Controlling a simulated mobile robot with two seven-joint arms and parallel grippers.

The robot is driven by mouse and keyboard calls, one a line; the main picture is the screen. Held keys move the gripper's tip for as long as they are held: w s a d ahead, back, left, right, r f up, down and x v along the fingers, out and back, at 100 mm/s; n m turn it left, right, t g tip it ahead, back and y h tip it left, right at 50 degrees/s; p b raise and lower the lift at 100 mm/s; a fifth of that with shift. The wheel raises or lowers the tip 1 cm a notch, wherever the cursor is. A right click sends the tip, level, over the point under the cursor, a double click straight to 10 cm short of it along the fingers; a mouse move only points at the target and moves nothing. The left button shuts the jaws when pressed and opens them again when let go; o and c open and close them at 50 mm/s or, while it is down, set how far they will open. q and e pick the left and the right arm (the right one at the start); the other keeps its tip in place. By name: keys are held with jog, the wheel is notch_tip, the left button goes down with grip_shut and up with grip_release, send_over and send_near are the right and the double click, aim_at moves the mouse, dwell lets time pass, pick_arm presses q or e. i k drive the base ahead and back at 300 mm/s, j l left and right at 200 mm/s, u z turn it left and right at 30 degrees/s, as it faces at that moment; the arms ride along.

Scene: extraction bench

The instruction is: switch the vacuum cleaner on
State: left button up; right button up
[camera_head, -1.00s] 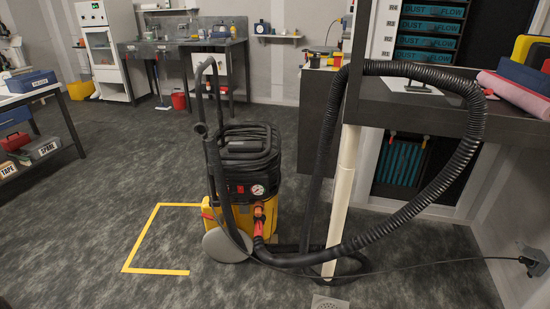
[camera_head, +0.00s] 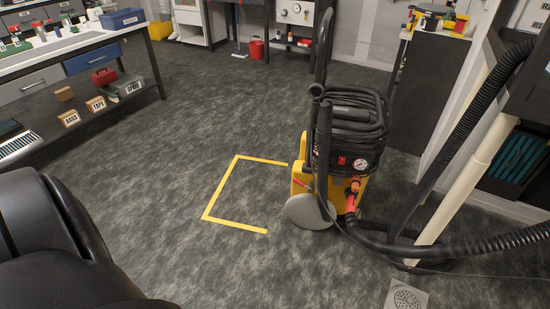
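The vacuum cleaner (camera_head: 346,140) stands upright on the floor right of the picture's middle. It has a yellow base, a black upper body with a coiled cable, and a tall black handle. A small red switch (camera_head: 342,160) shows on its front, beside a round gauge (camera_head: 361,164). An orange and red fitting joins the black hose (camera_head: 450,245) low on its front. A grey wheel is at its left side. A black part of my own arm fills the lower left corner. Neither of my grippers is in view.
Yellow floor tape (camera_head: 220,188) marks a corner left of the vacuum. A floor drain (camera_head: 406,297) lies in front at the right. The hose and a thin cable run right, past a cream pipe (camera_head: 468,180). A workbench (camera_head: 70,45) stands at upper left. The middle floor is clear.

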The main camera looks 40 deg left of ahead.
aim_at(341, 160)
jog(key=j+u, duration=0.1)
jog(key=j, duration=0.65)
jog(key=j+u, duration=0.1)
jog(key=j, duration=0.7)
jog(key=i+j+u, duration=0.1)
jog(key=j, duration=0.65)
